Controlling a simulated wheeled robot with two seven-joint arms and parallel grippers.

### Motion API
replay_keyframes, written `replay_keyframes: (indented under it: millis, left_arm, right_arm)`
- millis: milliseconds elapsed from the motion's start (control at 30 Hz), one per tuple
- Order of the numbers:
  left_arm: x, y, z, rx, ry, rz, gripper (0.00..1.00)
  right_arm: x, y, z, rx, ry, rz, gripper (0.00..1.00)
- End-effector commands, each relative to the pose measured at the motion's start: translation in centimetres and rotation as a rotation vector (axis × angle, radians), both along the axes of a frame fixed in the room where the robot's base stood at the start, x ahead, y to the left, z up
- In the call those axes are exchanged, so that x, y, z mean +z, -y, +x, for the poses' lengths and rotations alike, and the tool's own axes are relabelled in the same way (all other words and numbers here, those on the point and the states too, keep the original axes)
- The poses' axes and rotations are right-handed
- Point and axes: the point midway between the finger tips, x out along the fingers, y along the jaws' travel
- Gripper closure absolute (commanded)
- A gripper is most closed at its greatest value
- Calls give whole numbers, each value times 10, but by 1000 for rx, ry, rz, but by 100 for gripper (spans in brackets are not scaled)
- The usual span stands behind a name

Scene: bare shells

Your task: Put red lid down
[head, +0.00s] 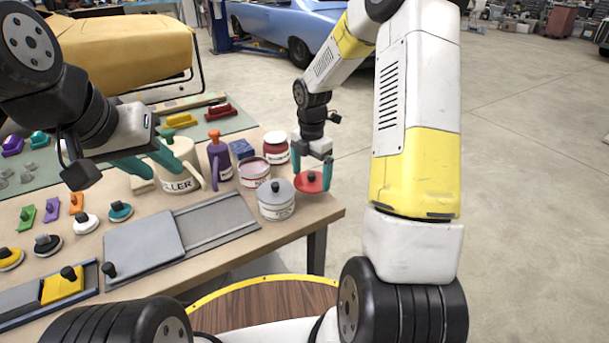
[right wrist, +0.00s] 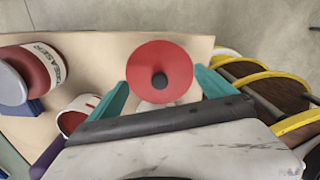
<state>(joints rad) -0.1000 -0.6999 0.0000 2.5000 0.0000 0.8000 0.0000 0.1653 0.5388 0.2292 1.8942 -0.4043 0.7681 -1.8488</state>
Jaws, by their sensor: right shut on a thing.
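The red lid (head: 311,183) with a dark knob is at the right end of the workbench (head: 322,211). My right gripper (head: 313,173) is shut on it. In the right wrist view the red lid (right wrist: 160,72) shows face-on between the teal fingers, over bare bench top. I cannot tell whether it touches the bench. An open pink-topped tin (head: 254,170) and a tin with a grey lid (head: 277,205) stand just left of it. My left gripper (head: 166,172) is open and empty, in front of the filler tin (head: 180,186).
A purple bottle (head: 219,160), a blue box (head: 241,148) and a white-lidded red tin (head: 276,148) stand behind the tins. A grey sheet (head: 144,245), knobbed discs and small coloured tools cover the left of the bench. The bench's right edge is close to the lid.

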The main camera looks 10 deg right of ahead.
Motion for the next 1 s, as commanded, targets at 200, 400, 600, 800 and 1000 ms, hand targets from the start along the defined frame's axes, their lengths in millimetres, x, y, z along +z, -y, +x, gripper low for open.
replay_keyframes:
  millis: [200,400,600,800,1000]
  left_arm:
    - [0,0,0,0,0,0,64]
    - [0,0,0,0,0,0,64]
    - [0,0,0,0,0,0,64]
    - [0,0,0,0,0,0,64]
    - [0,0,0,0,0,0,64]
  right_arm:
    - [-18,0,-1,1,-2,0,45]
    - [-45,-1,0,1,-2,0,45]
    - [-48,0,0,0,1,0,45]
    - [-51,0,0,0,0,0,4]
    - [-51,0,0,0,1,1,0]
